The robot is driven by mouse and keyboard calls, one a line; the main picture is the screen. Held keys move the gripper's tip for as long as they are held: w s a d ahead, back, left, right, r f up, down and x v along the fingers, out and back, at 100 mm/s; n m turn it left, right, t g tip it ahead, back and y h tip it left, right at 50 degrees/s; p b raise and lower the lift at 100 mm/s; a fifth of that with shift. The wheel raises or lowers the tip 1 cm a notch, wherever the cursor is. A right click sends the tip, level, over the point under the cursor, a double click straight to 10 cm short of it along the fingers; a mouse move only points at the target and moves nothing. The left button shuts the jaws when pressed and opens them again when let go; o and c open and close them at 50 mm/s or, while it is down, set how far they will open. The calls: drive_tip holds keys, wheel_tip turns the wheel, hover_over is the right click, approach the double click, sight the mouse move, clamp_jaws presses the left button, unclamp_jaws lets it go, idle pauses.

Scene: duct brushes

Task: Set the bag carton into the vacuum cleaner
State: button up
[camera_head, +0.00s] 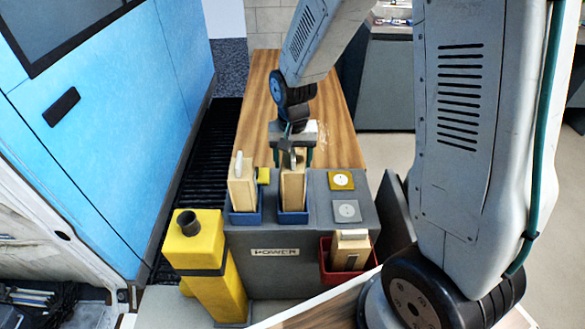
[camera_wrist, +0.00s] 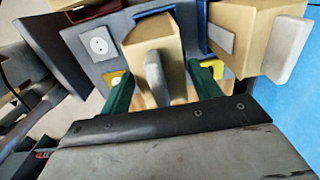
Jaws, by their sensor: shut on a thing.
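My gripper (camera_head: 293,152) is shut on a tan bag carton (camera_head: 292,190), which stands upright with its lower part inside the right blue holder (camera_head: 293,218). In the wrist view my two green fingers (camera_wrist: 165,90) are on either side of this carton (camera_wrist: 145,45), by its grey handle. A second tan carton (camera_head: 242,190) stands in the left blue holder (camera_head: 246,218). A third (camera_head: 350,250) sits low in a red holder (camera_head: 326,262). The holders are on a grey unit (camera_head: 300,275) labelled POWER. I cannot tell for certain which body is the vacuum cleaner.
A yellow body (camera_head: 218,282) with a dark round port stands at the unit's left. Yellow (camera_head: 341,180) and grey (camera_head: 346,211) plates lie right of the held carton. A wooden bench top (camera_head: 335,130) stretches behind. A blue panel (camera_head: 120,110) borders the left.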

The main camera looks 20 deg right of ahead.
wheel_tip(320, 180, up, 14)
drive_tip(key=shift+r, duration=0.25)
idle(0.4)
